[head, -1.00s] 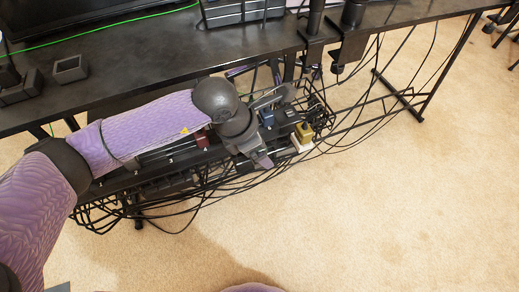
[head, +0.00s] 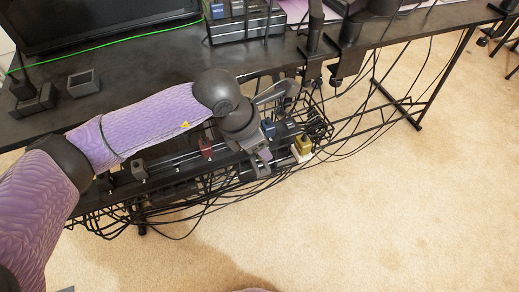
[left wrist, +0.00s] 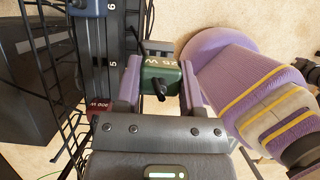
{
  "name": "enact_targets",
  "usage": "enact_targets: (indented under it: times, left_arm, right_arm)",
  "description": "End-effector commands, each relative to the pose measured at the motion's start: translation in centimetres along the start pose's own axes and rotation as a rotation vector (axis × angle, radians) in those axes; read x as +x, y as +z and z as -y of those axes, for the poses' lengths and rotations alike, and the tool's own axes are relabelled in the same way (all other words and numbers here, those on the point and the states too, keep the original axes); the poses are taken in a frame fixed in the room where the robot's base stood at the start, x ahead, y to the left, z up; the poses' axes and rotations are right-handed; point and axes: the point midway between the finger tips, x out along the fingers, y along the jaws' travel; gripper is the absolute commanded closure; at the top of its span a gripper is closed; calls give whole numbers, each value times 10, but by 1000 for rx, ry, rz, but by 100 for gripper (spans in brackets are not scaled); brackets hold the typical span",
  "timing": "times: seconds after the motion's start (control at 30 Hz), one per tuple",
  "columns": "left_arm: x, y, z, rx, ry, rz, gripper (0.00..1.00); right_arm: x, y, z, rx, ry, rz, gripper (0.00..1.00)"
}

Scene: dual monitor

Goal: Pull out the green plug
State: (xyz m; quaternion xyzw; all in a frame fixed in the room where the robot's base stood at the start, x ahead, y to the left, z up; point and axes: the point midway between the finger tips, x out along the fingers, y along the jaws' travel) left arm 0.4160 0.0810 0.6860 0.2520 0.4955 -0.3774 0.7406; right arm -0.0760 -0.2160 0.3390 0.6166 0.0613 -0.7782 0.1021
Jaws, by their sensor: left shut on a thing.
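The green plug (left wrist: 160,80) sits between the two purple-padded fingers of my left gripper (left wrist: 160,88) in the left wrist view, and the gripper is shut on it. A black cord end sticks out of it. It appears beside the black power strip (left wrist: 121,40), not over its sockets; the exact gap is hard to judge. In the head view my left gripper (head: 262,163) is over the front side of the strip and largely hides the plug. My right gripper is not in view.
A red plug (head: 205,148), a blue plug (head: 268,128), a yellow plug (head: 303,144) and a dark grey plug (head: 138,169) stand along the strip in a wire cable tray (head: 316,112). Loose cables hang around it. The desk (head: 150,92) overhangs behind; carpet in front is free.

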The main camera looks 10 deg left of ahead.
Motion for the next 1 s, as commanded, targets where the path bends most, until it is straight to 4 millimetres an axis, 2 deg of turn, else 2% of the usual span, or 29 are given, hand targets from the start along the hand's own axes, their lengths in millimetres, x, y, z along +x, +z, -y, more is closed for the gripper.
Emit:
enact_targets:
  times: [0.03,0.2,1.0]
  left_arm:
    - [-23,10,0,3,6,8,100]
    - [-50,21,0,2,3,4,100]
    - [-93,39,0,2,2,2,100]
  right_arm:
    - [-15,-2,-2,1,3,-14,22]
    - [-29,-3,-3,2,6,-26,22]
    - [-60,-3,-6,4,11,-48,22]
